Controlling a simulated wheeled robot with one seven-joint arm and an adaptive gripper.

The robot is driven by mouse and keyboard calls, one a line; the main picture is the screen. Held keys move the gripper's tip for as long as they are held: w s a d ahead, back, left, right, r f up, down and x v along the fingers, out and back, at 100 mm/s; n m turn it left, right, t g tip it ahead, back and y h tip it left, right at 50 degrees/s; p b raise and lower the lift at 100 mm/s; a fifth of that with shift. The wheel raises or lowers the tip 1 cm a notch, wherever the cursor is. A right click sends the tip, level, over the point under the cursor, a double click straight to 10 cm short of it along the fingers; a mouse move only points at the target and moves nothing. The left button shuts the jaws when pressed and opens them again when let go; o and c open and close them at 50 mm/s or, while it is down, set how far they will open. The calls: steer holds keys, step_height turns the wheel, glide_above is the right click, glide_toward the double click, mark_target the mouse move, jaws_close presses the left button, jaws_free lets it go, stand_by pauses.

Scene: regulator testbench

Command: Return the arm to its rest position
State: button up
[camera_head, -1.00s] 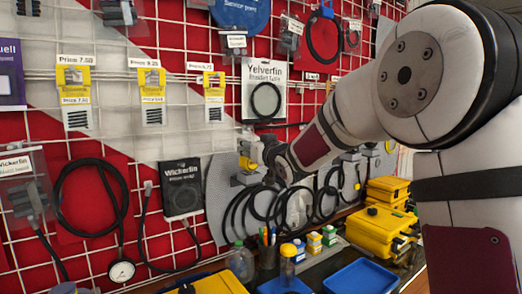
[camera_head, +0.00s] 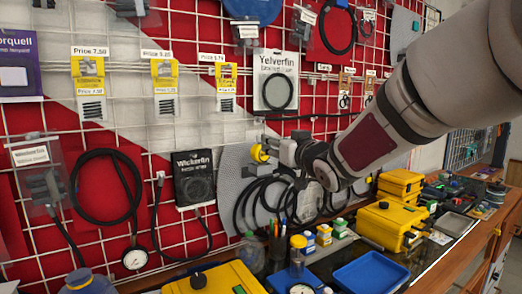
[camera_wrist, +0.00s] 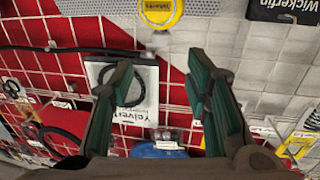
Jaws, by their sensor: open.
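My gripper (camera_wrist: 162,88) is open and empty in the wrist view, its two green-padded fingers well apart. Between and beyond the fingers hangs a white Yelverfin package (camera_wrist: 135,80) with a black ring on the wall grid. In the head view my arm (camera_head: 400,115) reaches in from the upper right, and its wrist end is in front of the hanging black hoses.
The red and white grid wall (camera_head: 225,130) is full of hanging goods, including a black Wickerfin package (camera_head: 194,180). The bench below holds yellow cases (camera_head: 390,222), a blue tray (camera_head: 370,273), a pen cup (camera_head: 278,240) and small boxes. Hoses hang close to my wrist.

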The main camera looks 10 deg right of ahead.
steer(key=s+f+g+h, duration=0.1)
steer(key=s+f+g, duration=0.3)
steer(key=s, duration=1)
steer(key=s+a+f+m+g+p, duration=0.1)
steer(key=s+f+g, duration=0.4)
steer(key=s, duration=0.9)
steer(key=s+f+g+h, duration=0.1)
steer(key=s+f+g, duration=0.3)
steer(key=s, duration=0.9)
step_height(320, 180, down, 2)
steer(key=shift+s+a+f+m+g+h+p, duration=0.2)
steer(key=shift+s+a+m+g+h+p, duration=0.1)
steer(key=shift+s, duration=0.1)
steer(key=shift+d, duration=0.1)
